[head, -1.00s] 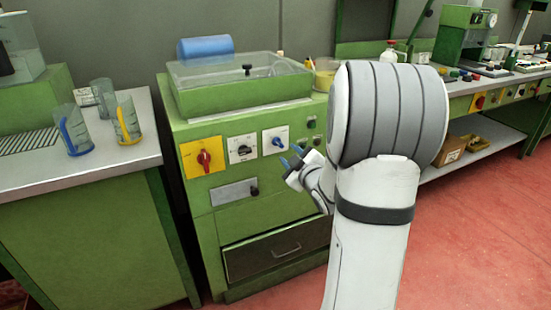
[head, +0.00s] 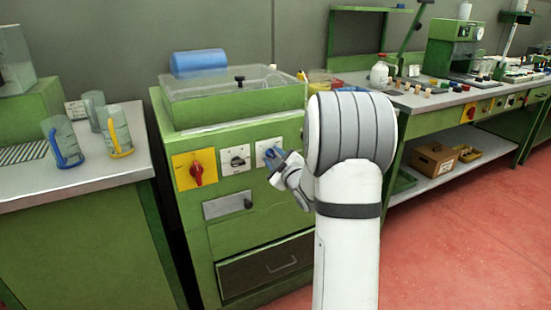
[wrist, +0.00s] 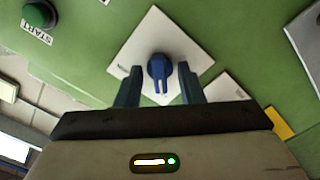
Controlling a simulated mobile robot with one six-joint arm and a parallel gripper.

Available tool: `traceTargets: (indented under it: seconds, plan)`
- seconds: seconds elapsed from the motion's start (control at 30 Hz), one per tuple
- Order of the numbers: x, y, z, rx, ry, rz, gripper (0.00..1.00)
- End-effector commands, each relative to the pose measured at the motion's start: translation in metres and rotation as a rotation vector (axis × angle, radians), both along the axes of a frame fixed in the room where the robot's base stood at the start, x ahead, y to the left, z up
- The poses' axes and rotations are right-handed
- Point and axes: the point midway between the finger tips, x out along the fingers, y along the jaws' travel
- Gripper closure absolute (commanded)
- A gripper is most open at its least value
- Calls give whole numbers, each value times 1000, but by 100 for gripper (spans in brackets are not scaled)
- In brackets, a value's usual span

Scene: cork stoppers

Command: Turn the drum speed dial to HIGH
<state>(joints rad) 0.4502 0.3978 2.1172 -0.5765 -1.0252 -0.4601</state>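A blue dial (wrist: 159,68) sits on a white square plate (wrist: 185,42) on the green cabinet front. In the head view its plate (head: 262,146) is the right one of three, and my gripper (head: 275,154) partly hides the dial. In the wrist view my gripper (wrist: 160,75) is open, with one blue-grey finger on each side of the dial. Small gaps show between the fingers and the dial. The dial's grip points toward the bottom of the wrist view. The plate's lettering is too small to read.
A black dial (head: 238,161) on a white plate and a red switch (head: 196,173) on a yellow plate lie to the left. A green START button (wrist: 40,14) is near the dial. A clear-lidded tub (head: 235,95) tops the cabinet. Jugs (head: 117,130) stand on the left bench.

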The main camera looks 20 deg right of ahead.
Motion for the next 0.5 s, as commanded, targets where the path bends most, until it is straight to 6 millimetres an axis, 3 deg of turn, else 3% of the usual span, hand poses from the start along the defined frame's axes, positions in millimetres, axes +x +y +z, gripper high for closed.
traceTargets:
  seconds: [0.07,0.43,0.5]
  plan:
    - [0,0,0,0,0,0,65]
    - [-1,0,0,0,0,0,96]
    - [-1,-3,0,1,0,-1,96]
